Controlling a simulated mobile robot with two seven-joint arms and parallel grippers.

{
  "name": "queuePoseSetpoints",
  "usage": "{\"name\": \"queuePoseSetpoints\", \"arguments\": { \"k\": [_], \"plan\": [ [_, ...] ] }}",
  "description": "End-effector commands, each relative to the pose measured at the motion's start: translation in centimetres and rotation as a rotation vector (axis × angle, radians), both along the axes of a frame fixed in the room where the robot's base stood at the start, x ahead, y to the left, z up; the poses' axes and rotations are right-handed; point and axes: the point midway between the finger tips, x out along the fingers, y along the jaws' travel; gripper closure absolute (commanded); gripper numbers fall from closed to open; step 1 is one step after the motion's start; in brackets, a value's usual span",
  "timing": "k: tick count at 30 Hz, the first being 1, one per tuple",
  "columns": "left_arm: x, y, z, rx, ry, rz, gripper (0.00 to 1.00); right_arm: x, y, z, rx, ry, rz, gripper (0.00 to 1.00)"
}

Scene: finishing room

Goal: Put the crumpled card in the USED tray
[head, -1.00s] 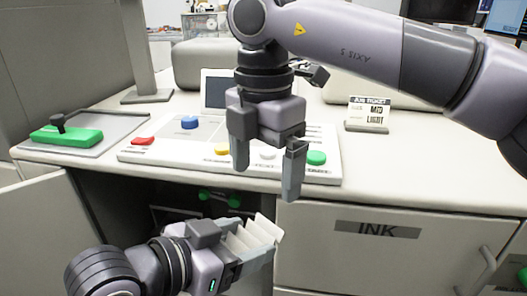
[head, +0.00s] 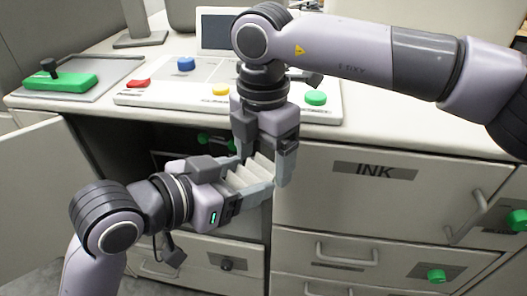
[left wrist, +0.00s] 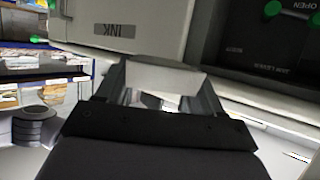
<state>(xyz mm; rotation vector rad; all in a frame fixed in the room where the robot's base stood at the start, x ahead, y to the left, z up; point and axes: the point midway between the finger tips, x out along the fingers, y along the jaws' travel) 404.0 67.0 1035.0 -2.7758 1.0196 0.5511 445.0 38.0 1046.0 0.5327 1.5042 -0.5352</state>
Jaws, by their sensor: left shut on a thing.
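The crumpled card (head: 250,172) is white with zigzag folds. It is held in my left gripper (head: 252,185), in front of the cabinet, and its pale face also shows between the fingers in the left wrist view (left wrist: 163,77). My right gripper (head: 265,163) points down directly above the card, fingers spread. Its fingertips overlap the card and left gripper in the head view; I cannot tell whether they touch. I cannot make out a USED tray in these frames.
A control console (head: 150,98) with coloured buttons stands on the counter. A green block with a black knob (head: 60,80) lies at left. Below are an open compartment (head: 110,150), the INK front (head: 390,195) and drawers (head: 340,262). An open door (head: 35,175) stands at left.

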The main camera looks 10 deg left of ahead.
Motion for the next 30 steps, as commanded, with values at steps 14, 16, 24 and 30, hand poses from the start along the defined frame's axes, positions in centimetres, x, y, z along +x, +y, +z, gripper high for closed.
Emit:
{"name": "queuePoseSetpoints", "arguments": {
  "k": [14, 16, 24, 30],
  "plan": [
    [0.0, -0.1, 0.0, -0.001, 0.001, -0.003, 0.03, 0.0, 0.0, 0.0, 0.002, 0.0, 0.0, 0.66],
    [0.0, 0.0, 0.0, -0.001, 0.0, -0.002, 0.03, 0.0, 0.0, 0.0, 0.001, 0.0, 0.0, 0.66],
    [0.1, 1.5, -4.1, 0.037, 0.136, 0.054, 0.03, 0.0, 0.0, 0.0, 0.0, 0.0, 0.0, 0.66],
    [0.6, 3.8, -11.0, 0.006, 0.252, 0.182, 0.03, 0.0, 0.0, 0.0, 0.001, 0.001, 0.0, 0.66]
  ]
}}
